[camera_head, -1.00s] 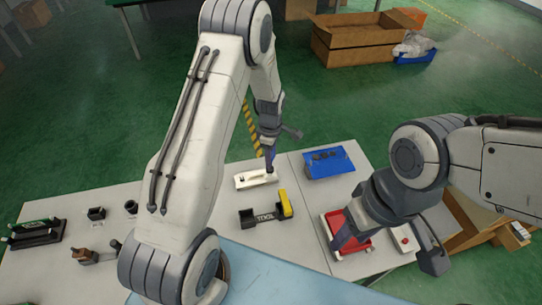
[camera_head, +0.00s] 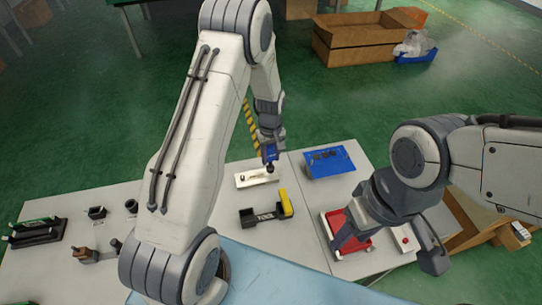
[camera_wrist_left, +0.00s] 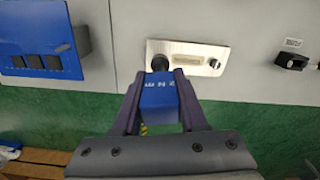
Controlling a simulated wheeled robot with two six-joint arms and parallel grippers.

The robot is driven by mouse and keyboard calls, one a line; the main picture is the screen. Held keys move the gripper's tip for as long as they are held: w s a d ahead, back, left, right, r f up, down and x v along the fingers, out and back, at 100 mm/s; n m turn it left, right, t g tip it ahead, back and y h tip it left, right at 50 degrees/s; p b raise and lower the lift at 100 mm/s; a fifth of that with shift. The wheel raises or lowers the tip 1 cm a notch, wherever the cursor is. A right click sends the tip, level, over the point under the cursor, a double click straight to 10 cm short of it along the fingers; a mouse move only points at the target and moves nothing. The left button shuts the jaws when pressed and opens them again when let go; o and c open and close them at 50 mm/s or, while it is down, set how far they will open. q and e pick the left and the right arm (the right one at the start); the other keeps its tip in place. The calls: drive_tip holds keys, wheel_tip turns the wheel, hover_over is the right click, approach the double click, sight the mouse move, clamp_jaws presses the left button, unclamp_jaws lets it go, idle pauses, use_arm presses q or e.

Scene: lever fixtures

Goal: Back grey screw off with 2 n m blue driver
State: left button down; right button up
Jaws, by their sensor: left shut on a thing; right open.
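My left gripper (camera_head: 268,150) is shut on a blue driver (camera_head: 270,155), held over the light metal plate (camera_head: 245,181). In the left wrist view the driver (camera_wrist_left: 160,98) sits between both fingers, and its dark tip end (camera_wrist_left: 158,63) is at the left part of the plate (camera_wrist_left: 188,46). Whatever is under the tip is hidden, so I cannot tell whether it touches a screw. A small dark-and-grey knob (camera_wrist_left: 215,63) shows at the plate's right end.
A blue rack (camera_head: 330,163) with dark slots stands right of the plate. A yellow-and-black fixture (camera_head: 265,213) is in front of the plate. A white box with a red button (camera_head: 405,238) is by the red tray. Small dark fixtures (camera_head: 97,213) stand at the left.

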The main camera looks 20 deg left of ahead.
use_arm(q)
drive_tip(key=shift+f, duration=0.1)
idle(0.6)
drive_tip(key=shift+f+b, duration=0.65)
drive_tip(key=shift+f, duration=0.15)
drive_tip(key=shift+r, duration=0.1)
drive_tip(key=n, duration=0.4)
drive_tip(key=shift+n, duration=0.4)
drive_tip(key=n, duration=0.5)
drive_tip(key=shift+w, duration=0.15)
drive_tip(key=n, duration=0.6)
drive_tip(key=shift+n, duration=0.4)
drive_tip(key=n, duration=0.6)
drive_tip(key=shift+w, duration=0.1)
drive_tip(key=shift+r, duration=0.1)
